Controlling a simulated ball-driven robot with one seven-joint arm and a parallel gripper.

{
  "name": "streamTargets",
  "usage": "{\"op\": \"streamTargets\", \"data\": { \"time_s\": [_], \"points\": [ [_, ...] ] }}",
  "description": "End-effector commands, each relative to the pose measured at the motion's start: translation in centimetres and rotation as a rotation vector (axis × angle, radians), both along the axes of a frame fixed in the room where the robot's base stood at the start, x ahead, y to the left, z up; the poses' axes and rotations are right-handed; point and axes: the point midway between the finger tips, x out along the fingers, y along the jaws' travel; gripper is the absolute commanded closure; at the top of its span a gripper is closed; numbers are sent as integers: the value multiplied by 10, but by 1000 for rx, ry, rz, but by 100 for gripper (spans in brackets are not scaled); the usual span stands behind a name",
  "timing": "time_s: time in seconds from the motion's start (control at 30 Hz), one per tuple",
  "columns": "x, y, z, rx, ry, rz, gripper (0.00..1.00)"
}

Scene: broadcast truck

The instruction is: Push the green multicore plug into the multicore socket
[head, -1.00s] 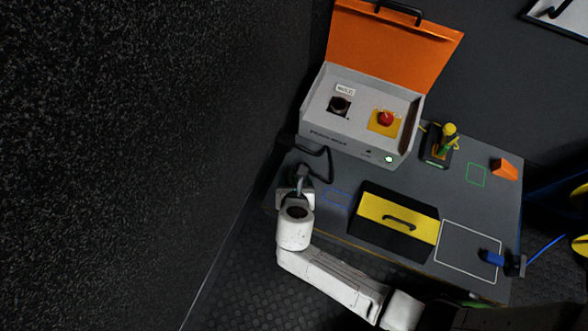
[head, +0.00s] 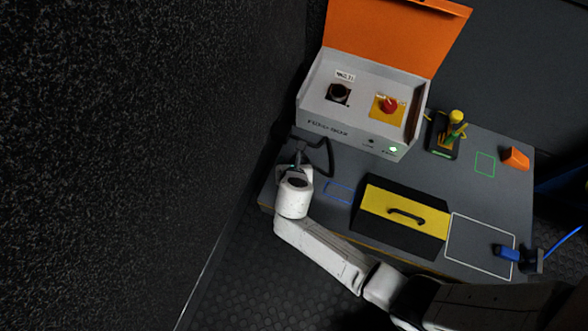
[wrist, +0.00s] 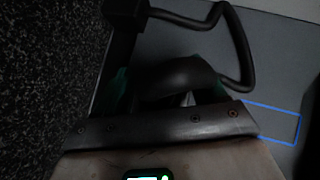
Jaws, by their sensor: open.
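The multicore socket (head: 338,93) is a dark round opening with a label behind it, on the top panel of the grey box. It faces up and looks empty. My gripper (head: 299,163) is low over the table's left end, in front of and left of the box. In the wrist view my open gripper (wrist: 180,95) spans a dark rounded part. Green slivers of what appears to be the green multicore plug (wrist: 119,86) show beside it. Most of the plug is hidden by my gripper, and I cannot tell whether the jaws touch it.
A black cable (head: 326,146) loops beside my gripper. The grey box has an open orange lid (head: 395,35), a red button (head: 390,104) and a lit green lamp (head: 393,149). A black-and-yellow toolbox (head: 405,210) stands right of my arm. A dark wall closes the left side.

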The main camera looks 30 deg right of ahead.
Motion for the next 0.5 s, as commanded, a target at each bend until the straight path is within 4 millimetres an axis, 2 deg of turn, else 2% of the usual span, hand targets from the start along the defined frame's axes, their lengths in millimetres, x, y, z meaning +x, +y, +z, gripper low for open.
{"op": "streamTargets", "data": {
  "time_s": [0.27,0.5],
  "points": [
    [2,-2,-2,1,1,0,31],
    [2,-1,-2,1,1,0,54]
  ]
}}
